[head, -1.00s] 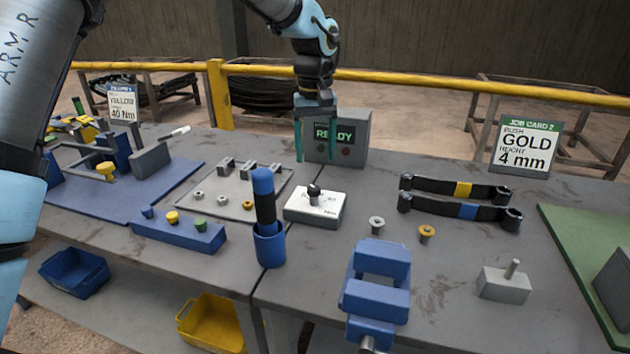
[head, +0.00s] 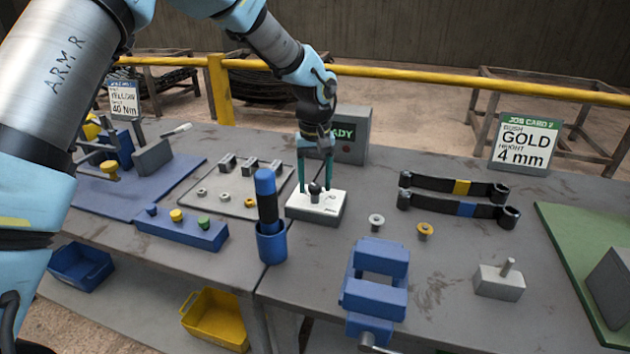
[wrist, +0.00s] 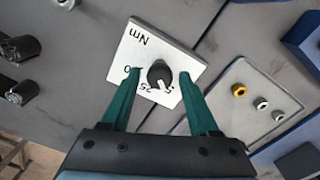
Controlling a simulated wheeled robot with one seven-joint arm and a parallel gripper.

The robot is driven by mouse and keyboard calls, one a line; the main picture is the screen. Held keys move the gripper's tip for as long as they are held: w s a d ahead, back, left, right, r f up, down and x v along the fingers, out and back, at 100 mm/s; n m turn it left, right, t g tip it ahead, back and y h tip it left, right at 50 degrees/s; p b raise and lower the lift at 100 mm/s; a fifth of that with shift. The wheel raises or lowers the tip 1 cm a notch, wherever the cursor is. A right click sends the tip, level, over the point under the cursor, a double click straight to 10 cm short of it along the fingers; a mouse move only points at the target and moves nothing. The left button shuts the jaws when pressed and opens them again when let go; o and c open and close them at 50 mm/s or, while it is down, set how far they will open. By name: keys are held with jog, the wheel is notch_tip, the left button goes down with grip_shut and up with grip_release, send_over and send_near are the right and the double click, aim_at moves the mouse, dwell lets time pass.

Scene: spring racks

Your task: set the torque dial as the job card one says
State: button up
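The torque dial is a white box (head: 318,208) with a black knob (head: 314,188) on top, standing on the bench. In the wrist view the dial's face (wrist: 137,52) shows "Nm" and several partly hidden numbers, and the knob (wrist: 160,75) has a white pointer towards the numbered side. My gripper (head: 316,185) is above the box, pointing down. Its green fingers are apart, one on each side of the knob, with visible gaps; it also shows in the wrist view (wrist: 160,72). Job card one (head: 123,98), at the left back, reads yellow and 40 Nm.
A grey box with a green display (head: 352,135) stands just behind the dial. A blue holder with a blue-handled tool (head: 270,240) is to the left front. Job card 2 (head: 525,143) stands at the right back.

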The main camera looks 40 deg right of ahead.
grip_shut()
jog(key=shift+m, duration=0.3)
dwell(0.3)
jog(key=m, duration=0.4)
jog(key=shift+m, duration=0.3)
jog(key=m, duration=0.4)
jog(key=shift+r+m, duration=0.1)
jog(key=shift+m, duration=0.2)
jog(key=m, duration=0.5)
jog(key=shift+w+p, duration=0.1)
jog(key=shift+p, duration=0.3)
jog(key=m, duration=0.5)
jog(key=shift+p, duration=0.4)
jog(key=shift+o, duration=1.1)
grip_release()
